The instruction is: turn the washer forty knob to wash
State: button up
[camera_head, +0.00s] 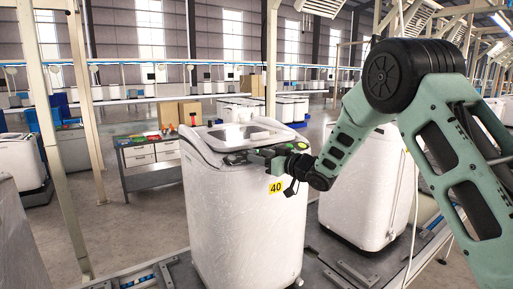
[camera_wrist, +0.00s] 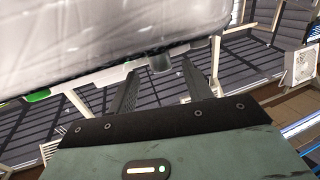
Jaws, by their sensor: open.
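The washer marked with a yellow "40" label (camera_head: 273,187) is a white, film-wrapped top-loader (camera_head: 235,225) standing upright on the platform. Its dark control panel is on the top edge, partly hidden by my gripper (camera_head: 262,156). In the wrist view my gripper (camera_wrist: 160,74) is open, with its two dark fingers apart. A short dark grey knob (camera_wrist: 160,62) sticks out from the washer's edge (camera_wrist: 120,40) at the fingertips, roughly between them. I cannot tell whether the fingers touch it. The knob's setting is not readable.
A second white washer (camera_head: 365,190) stands close at the right, behind my arm. A workbench (camera_head: 150,155) with coloured items and cardboard boxes (camera_head: 180,114) is behind at the left. A metal post (camera_head: 80,130) rises at the left. A green part (camera_wrist: 38,96) shows on the washer's edge.

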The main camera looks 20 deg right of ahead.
jog(key=shift+p+x, duration=0.4)
jog(key=shift+x, duration=0.85)
jog(key=c, duration=1)
jog(key=shift+o, duration=0.2)
jog(key=shift+f+b, duration=0.1)
jog(key=shift+b, duration=0.25)
